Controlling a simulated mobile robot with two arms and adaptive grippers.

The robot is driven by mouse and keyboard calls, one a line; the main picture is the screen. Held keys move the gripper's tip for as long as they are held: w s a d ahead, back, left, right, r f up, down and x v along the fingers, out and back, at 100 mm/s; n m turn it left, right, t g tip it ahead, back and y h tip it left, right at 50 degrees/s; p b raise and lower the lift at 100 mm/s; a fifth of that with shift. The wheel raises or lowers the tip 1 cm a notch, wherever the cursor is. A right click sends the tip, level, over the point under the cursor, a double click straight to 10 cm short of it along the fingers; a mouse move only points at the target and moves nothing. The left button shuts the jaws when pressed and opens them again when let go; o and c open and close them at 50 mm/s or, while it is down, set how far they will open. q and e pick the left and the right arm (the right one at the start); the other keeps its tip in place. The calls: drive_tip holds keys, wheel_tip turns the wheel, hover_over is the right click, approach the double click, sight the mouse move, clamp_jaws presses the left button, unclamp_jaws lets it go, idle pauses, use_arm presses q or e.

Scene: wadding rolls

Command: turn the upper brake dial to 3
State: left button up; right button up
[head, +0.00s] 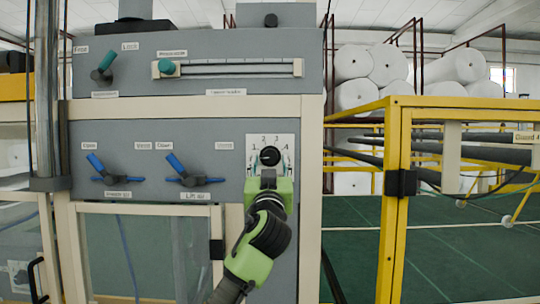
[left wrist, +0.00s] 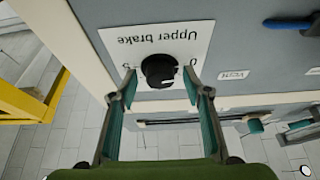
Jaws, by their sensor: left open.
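The upper brake dial (head: 270,156) is a round black knob on a white numbered plate (head: 284,141), on the right part of the grey panel. It also shows in the left wrist view (left wrist: 158,69), where the plate reads "Upper brake" upside down. I cannot tell for sure which number the dial points to. My left gripper (head: 268,174), green and black, is just below the dial in the head view. In the left wrist view the left gripper (left wrist: 161,84) is open, with one finger on each side of the dial and nothing held. My right gripper is not in view.
Two blue-handled levers (head: 97,166) (head: 180,168) sit left of the dial. Above are a slider with a teal knob (head: 166,67), a teal-handled lever (head: 105,62) and a small black knob (head: 271,20). A yellow frame (head: 395,200) and white rolls (head: 352,62) stand at the right.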

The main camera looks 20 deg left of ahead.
use_arm(q)
drive_tip(key=shift+w+a+r, duration=0.15)
drive_tip(key=shift+w+r, duration=0.05)
drive_tip(key=shift+w, duration=0.15)
drive_tip(key=c, duration=1.1)
